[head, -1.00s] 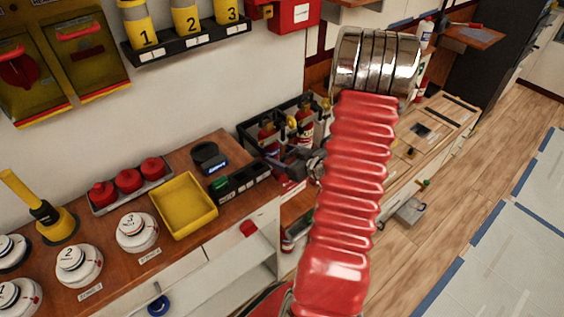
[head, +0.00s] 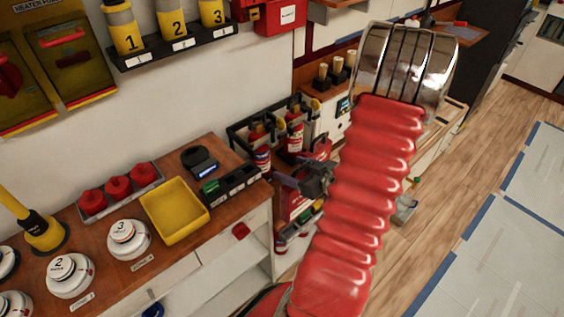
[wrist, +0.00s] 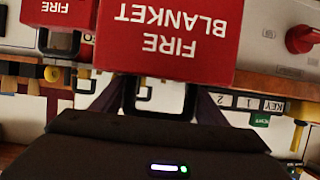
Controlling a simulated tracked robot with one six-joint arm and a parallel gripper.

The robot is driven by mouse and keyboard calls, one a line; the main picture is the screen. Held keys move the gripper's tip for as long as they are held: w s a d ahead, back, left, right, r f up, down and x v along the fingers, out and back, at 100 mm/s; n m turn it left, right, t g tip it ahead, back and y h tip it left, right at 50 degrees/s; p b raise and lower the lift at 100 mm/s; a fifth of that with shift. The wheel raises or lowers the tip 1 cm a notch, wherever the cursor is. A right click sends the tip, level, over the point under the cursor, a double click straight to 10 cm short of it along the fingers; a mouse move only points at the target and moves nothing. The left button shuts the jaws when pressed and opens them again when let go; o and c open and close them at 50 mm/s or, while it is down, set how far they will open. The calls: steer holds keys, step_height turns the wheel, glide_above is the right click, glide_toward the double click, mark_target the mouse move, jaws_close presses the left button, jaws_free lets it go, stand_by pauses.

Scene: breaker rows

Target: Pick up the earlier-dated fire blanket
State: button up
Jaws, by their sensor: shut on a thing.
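A red fire blanket case (wrist: 170,35) with upside-down white "FIRE BLANKET" lettering fills the upper middle of the wrist view. My gripper (wrist: 155,102) is shut on its black handle below the case. A second red fire blanket case (wrist: 58,13) is partly cut off at the upper left, with its own black handle. No date is readable on either case. In the head view my gripper (head: 312,182) is a small dark shape beside red surfaces, partly covered by my red arm.
Fire extinguishers (head: 294,132) stand in a dark rack near my gripper. A wooden counter holds a yellow tray (head: 174,211), red knobs (head: 117,186) and white round detectors (head: 128,238). Numbered yellow canisters (head: 170,22) are on the wall.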

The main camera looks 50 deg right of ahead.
steer(key=s+a, duration=0.1)
steer(key=s, duration=0.9)
steer(key=shift+s, duration=0.25)
steer(key=shift+a, duration=0.1)
